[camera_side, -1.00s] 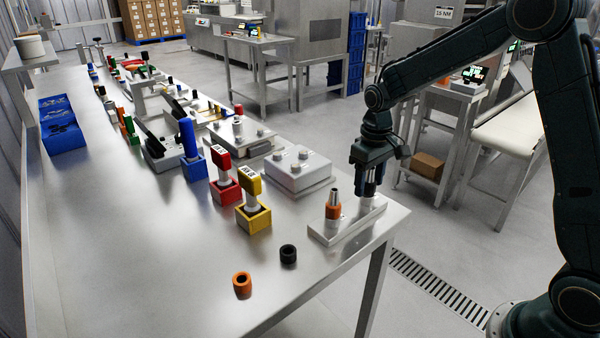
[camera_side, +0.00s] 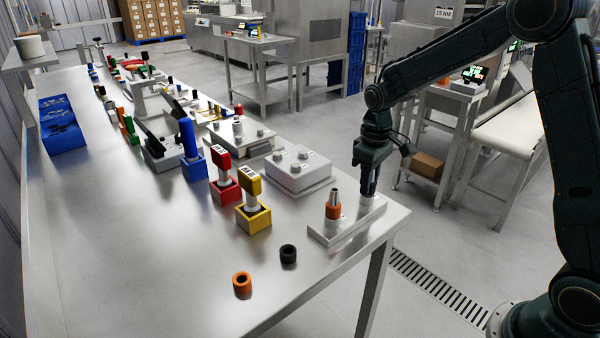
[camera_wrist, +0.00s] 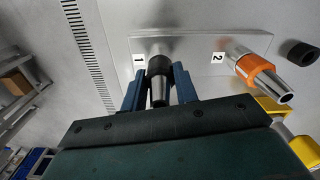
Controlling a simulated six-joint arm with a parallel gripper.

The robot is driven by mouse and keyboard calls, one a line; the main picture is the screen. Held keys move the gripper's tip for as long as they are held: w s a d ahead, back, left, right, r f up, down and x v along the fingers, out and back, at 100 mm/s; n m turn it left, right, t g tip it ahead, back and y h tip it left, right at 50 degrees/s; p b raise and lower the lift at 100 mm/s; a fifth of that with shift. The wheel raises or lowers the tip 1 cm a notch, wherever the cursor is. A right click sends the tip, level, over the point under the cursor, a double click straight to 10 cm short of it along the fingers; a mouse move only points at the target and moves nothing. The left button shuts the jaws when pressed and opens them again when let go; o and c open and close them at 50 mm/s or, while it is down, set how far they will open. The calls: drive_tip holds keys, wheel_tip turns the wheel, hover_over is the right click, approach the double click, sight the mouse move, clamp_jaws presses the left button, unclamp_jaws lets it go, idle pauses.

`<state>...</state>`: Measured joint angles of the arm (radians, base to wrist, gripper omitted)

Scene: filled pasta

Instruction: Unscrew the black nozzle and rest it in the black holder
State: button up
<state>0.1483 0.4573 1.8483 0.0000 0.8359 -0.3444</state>
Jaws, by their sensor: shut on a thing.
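The black nozzle (camera_wrist: 158,66), a dark collar with a metal tip, is at the spot marked 1 on the plate (camera_wrist: 195,45). My gripper (camera_wrist: 158,84) is shut on it, one blue finger on each side. In the side view, my gripper (camera_side: 369,188) points down over the far end of the plate (camera_side: 330,233) and largely hides the nozzle. Whether the nozzle is still fully seated cannot be told. The black holder (camera_side: 288,257), a short open ring, stands on the table left of the plate. It also shows in the wrist view (camera_wrist: 291,45).
An orange nozzle (camera_side: 333,212) stands upright at spot 2, close to my gripper. An orange ring (camera_side: 242,288) lies near the black holder. Yellow (camera_side: 258,217) and red (camera_side: 229,193) blocks holding tools and a white box (camera_side: 297,172) stand behind.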

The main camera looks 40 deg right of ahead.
drive_tip(key=n, duration=0.3)
drive_tip(key=shift+n, duration=0.4)
drive_tip(key=n, duration=0.3)
drive_tip(key=shift+n, duration=1.2)
drive_tip(key=shift+n, duration=0.3)
drive_tip(key=n, duration=0.4)
drive_tip(key=shift+r+n, duration=0.1)
drive_tip(key=shift+n, duration=0.3)
drive_tip(key=n, duration=0.6)
drive_tip(key=shift+n, duration=0.3)
